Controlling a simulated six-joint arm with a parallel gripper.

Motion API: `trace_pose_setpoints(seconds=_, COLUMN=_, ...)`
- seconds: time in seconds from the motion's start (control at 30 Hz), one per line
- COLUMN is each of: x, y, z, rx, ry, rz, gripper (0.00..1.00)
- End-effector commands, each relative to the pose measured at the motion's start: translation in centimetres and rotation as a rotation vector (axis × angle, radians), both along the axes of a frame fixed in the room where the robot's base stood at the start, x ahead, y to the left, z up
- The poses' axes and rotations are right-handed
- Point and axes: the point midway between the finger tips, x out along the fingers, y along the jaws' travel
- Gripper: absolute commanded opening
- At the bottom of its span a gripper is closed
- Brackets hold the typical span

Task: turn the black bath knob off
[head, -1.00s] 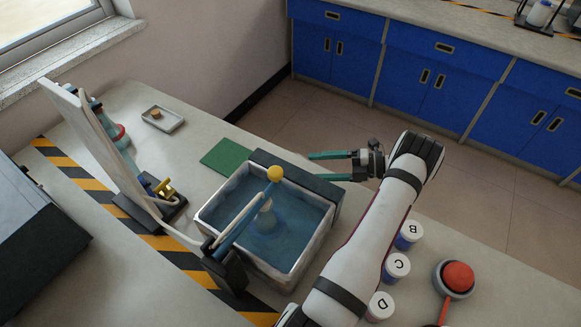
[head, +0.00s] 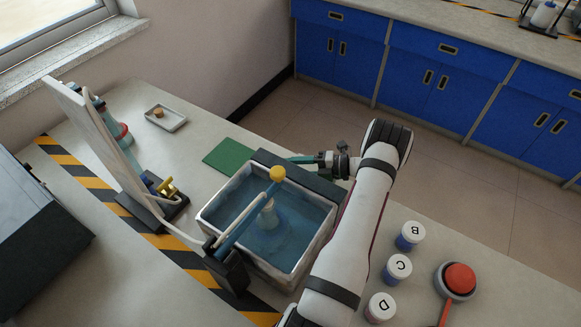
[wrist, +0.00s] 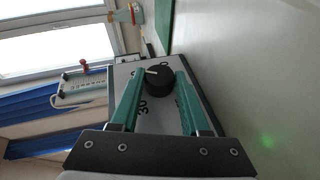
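The bath (head: 215,215) is a white box of blue water with a dark panel (head: 300,178) on its far side. In the wrist view, the round black knob (wrist: 159,81) sits on this panel, its white pointer mark turned left; number marks show on the panel. My gripper (wrist: 160,76) has two green fingers, parted, one on each side of the knob near their tips. I cannot tell whether either finger touches it. In the head view my gripper (head: 302,160) is beside the panel, and the knob is hidden.
A blue lever with a yellow ball (head: 277,174) reaches over the bath. A flask (head: 267,212) stands in the water. A green mat (head: 229,158) lies beyond. Jars B (head: 409,237), C (head: 397,269) and D (head: 380,307) and a red button (head: 459,278) are right of my arm.

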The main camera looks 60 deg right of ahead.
Motion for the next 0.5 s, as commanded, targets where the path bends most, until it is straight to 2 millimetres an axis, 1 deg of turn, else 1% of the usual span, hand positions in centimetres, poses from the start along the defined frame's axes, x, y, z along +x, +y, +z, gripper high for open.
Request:
trace_pose_setpoints(seconds=0.03, x=0.0, y=-0.01, z=0.02, rx=0.0, ry=-0.001, rz=0.0, gripper=0.27)
trace_pose_setpoints(seconds=0.17, x=-0.01, y=-0.02, z=0.03, rx=0.001, ry=-0.001, rz=0.0, gripper=0.03)
trace_pose_setpoints(seconds=0.2, x=0.0, y=-0.02, z=0.04, rx=0.0, ry=-0.001, rz=0.0, gripper=0.0)
trace_pose_setpoints(seconds=0.33, x=-0.02, y=-0.01, z=-0.08, rx=0.003, ry=-0.025, rz=0.0, gripper=0.0)
trace_pose_setpoints(seconds=0.5, x=-0.02, y=0.0, z=-0.47, rx=0.005, ry=-0.202, rz=0.001, gripper=0.0)
